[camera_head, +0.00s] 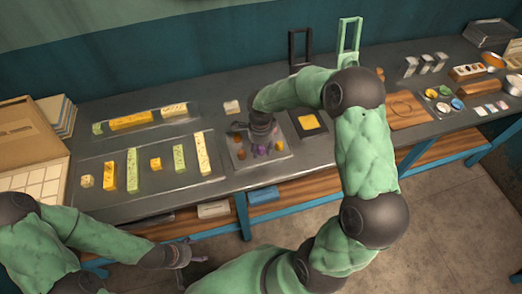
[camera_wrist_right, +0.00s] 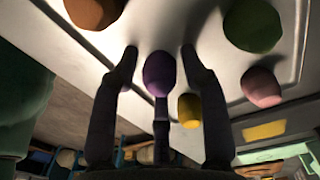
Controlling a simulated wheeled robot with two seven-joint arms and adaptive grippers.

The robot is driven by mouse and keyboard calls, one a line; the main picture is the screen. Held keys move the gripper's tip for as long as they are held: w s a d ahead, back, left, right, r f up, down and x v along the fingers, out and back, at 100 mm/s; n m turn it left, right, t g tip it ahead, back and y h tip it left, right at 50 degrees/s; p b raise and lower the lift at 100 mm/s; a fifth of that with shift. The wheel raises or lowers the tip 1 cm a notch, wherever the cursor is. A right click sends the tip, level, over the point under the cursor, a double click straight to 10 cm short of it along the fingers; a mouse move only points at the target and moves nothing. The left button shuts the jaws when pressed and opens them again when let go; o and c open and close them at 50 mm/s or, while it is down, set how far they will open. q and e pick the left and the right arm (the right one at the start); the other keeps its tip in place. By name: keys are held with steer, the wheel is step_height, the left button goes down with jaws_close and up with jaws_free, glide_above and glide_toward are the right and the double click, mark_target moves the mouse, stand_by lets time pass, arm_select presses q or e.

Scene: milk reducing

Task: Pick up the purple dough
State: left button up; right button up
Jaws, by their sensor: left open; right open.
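The purple dough (camera_wrist_right: 160,75) is a small rounded lump on a light tray (camera_wrist_right: 215,55) in the right wrist view. It shows between the spread fingers of my right gripper (camera_wrist_right: 159,52), which is open. I cannot tell whether any finger touches it. In the head view the purple dough (camera_head: 262,150) is partly hidden below my right gripper (camera_head: 262,137), over the small tray (camera_head: 240,163) at the middle of the table. My left gripper (camera_head: 188,252) is open and empty, low in front of the table, away from the dough.
Around the purple dough lie a brown-orange lump (camera_wrist_right: 93,8), a green lump (camera_wrist_right: 253,25), a pink lump (camera_wrist_right: 262,87) and a yellow lump (camera_wrist_right: 190,110). Trays of yellow and green blocks (camera_head: 132,170) stand to the left.

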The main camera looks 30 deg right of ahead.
steer(key=c, duration=0.7)
steer(key=shift+c, duration=0.2)
steer(key=shift+r, duration=0.2)
